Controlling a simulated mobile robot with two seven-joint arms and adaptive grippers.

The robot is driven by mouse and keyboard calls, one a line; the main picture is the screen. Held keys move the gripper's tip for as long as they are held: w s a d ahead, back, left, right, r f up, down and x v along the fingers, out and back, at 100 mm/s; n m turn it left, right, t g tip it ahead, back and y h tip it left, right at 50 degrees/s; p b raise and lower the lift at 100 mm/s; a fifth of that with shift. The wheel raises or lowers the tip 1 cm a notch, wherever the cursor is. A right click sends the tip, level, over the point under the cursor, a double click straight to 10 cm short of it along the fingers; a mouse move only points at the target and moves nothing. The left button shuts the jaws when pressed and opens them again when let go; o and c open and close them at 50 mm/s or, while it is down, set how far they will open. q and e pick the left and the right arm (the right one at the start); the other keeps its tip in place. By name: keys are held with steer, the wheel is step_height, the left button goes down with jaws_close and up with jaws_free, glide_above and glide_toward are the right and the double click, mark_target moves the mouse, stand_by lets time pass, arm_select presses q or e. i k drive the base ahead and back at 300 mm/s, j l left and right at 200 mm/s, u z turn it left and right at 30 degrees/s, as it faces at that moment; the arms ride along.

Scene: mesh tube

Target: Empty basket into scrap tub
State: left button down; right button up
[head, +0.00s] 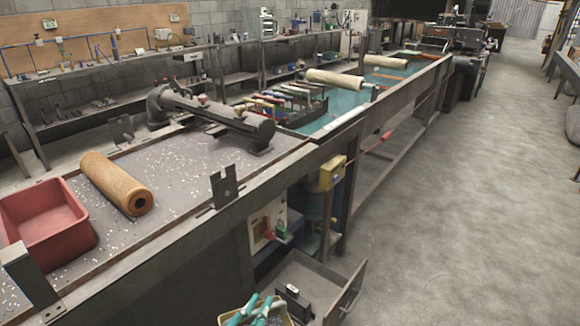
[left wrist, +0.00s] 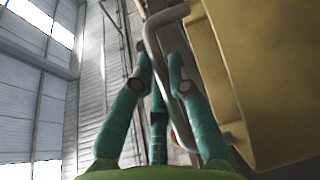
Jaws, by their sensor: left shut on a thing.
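The basket (left wrist: 255,75) fills the right of the left wrist view as a large tan-yellow body with a bent grey handle (left wrist: 183,132). In the head view only a bit of the yellow basket (head: 284,318) shows at the bottom edge, beside my left gripper (head: 258,306). The teal fingers of this gripper (left wrist: 160,68) are shut on the basket at its handle. The basket's inside is hidden. A red open tub (head: 45,215), likely the scrap tub, sits on the bench at the far left. My right gripper is out of view.
A rolled orange mesh tube (head: 115,180) lies beside the red tub on the bench (head: 180,160), among white bits. A dark metal machine (head: 225,118) stands behind. An open drawer (head: 345,295) juts out below the bench. The floor (head: 480,210) at right is clear.

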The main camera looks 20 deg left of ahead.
mark_target(53, 224)
steer(key=k+j+u, duration=0.35)
steer(key=k+j, duration=0.15)
steer(key=k+j+u, duration=0.4)
steer(key=j, duration=0.2)
